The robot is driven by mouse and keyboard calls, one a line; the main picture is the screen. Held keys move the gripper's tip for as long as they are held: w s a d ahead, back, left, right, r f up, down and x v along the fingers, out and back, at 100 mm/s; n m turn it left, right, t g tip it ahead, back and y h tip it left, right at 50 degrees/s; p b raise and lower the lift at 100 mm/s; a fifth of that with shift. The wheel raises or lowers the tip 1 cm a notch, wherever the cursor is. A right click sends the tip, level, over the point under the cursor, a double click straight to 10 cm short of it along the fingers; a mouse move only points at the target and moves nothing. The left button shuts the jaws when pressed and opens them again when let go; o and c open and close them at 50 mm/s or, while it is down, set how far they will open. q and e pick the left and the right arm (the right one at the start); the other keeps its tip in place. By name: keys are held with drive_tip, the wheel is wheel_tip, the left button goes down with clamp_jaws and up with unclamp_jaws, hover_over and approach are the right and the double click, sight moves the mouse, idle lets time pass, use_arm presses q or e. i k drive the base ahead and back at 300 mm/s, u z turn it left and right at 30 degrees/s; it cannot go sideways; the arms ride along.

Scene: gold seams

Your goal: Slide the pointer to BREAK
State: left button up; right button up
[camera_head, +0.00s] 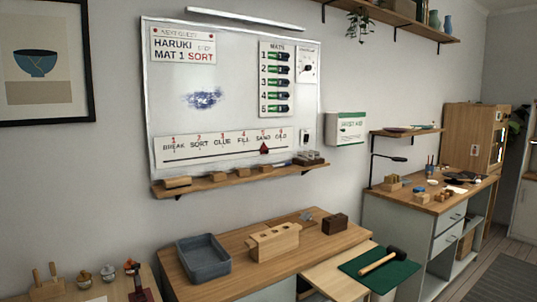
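The pointer (264,148) is a small dark red marker on the slider strip (215,156), low on the whiteboard (235,60). The strip carries the printed steps BREAK, SORT, GLUE, FILL, SAND and a last word that looks like GOLD or GILD. The pointer sits on the dark track line under SAND, right of the middle. The BREAK label (174,148) is at the strip's far left end. The track between them looks clear. Neither of my grippers is in view.
A wooden ledge (240,178) with several small blocks runs under the whiteboard. Below it, a wooden bench (225,258) holds a grey tray (203,258) and a slotted wooden block (273,241). A mallet (383,261) lies on a green mat at the right.

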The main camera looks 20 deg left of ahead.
sight(264, 150)
drive_tip(key=u, duration=0.05)
drive_tip(key=k, duration=0.5)
drive_tip(key=z, duration=0.55)
drive_tip(key=i, duration=1.35)
drive_tip(key=u, duration=0.4)
